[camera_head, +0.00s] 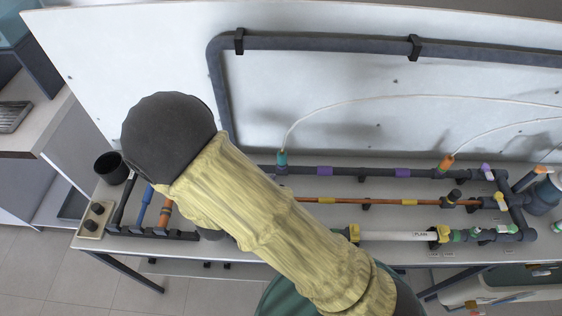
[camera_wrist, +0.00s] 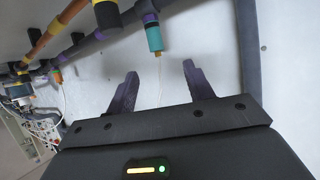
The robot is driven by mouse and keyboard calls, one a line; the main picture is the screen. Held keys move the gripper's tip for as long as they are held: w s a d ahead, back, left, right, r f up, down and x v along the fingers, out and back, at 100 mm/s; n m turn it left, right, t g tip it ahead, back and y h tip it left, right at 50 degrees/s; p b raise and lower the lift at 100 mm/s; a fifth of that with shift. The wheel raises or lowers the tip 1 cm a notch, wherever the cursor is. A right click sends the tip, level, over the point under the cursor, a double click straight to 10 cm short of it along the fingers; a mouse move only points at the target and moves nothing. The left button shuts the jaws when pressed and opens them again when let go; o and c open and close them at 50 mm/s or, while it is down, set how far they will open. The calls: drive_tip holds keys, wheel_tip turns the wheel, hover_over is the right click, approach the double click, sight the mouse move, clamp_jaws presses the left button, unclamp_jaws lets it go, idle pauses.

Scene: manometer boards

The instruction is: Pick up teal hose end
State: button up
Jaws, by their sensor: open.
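The teal hose end (camera_head: 281,158) stands upright on the dark rear pipe in the head view, with a thin pale hose arching from its top to the right. In the wrist view the teal hose end (camera_wrist: 154,38) is just beyond the fingertips, near the middle of the gap. The pale hose hangs from its tip and passes between the fingers. My gripper (camera_wrist: 160,78) is open and empty, with its two purple-grey fingers apart and not touching the hose end. The head view does not show the gripper; my arm covers part of the bench.
An orange hose end (camera_head: 447,161) with its own pale hose stands farther right on the rear pipe (camera_head: 330,171). A white board (camera_head: 330,95) with a dark pipe loop rises behind. A black cup (camera_head: 112,168) and several coloured rods are at the bench's left.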

sight(284, 154)
drive_tip(key=shift+s+t+h, duration=0.3)
drive_tip(key=shift+s+h, duration=0.1)
drive_tip(key=p+x, duration=0.1)
drive_tip(key=x, duration=1.1)
drive_tip(key=shift+w+f+p, duration=0.1)
drive_tip(key=shift+f+p, duration=0.05)
drive_tip(key=shift+p, duration=0.2)
drive_tip(key=shift+p+x, duration=0.8)
drive_tip(key=shift+x, duration=1.8)
drive_tip(key=shift+d+f, duration=0.1)
drive_tip(key=shift+f, duration=0.1)
